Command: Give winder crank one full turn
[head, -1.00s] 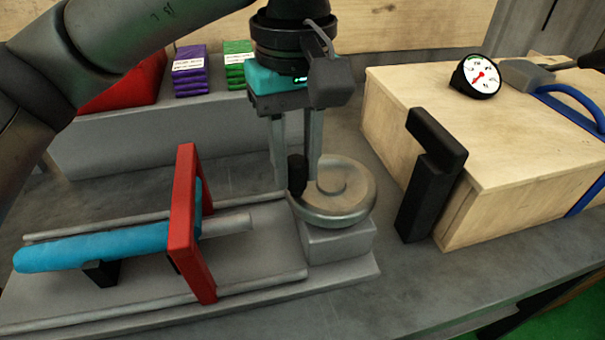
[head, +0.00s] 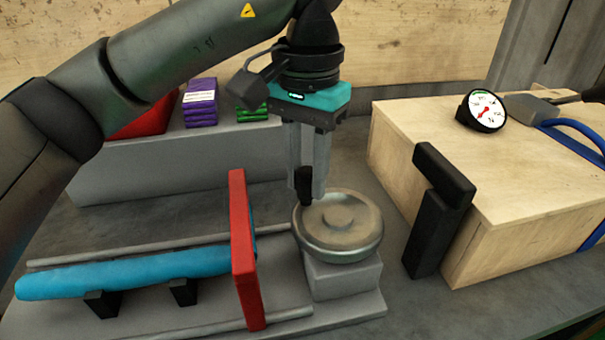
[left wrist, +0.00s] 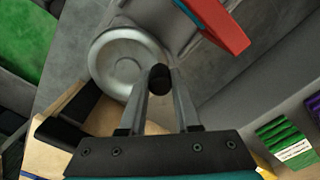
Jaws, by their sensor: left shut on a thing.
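The winder crank is a round grey metal wheel (head: 340,232) on a grey block, with a small black upright handle (head: 302,186) at its rim. My left gripper (head: 307,190) reaches down from above and is shut on the black handle, at the wheel's back-left side. In the left wrist view the fingers close on the handle (left wrist: 160,78) beside the wheel (left wrist: 122,65). A red upright frame (head: 243,250) stands across the rails left of the wheel. A long blue roll (head: 130,274) runs up to it. My right gripper is not in view.
A wooden box (head: 490,170) stands right of the winder, with a black bracket (head: 437,210) at its near corner and a dial gauge (head: 482,111) on top. A grey ledge (head: 170,165) behind holds purple packs (head: 200,102) and green packs (head: 252,112). Bare table shows between winder and box.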

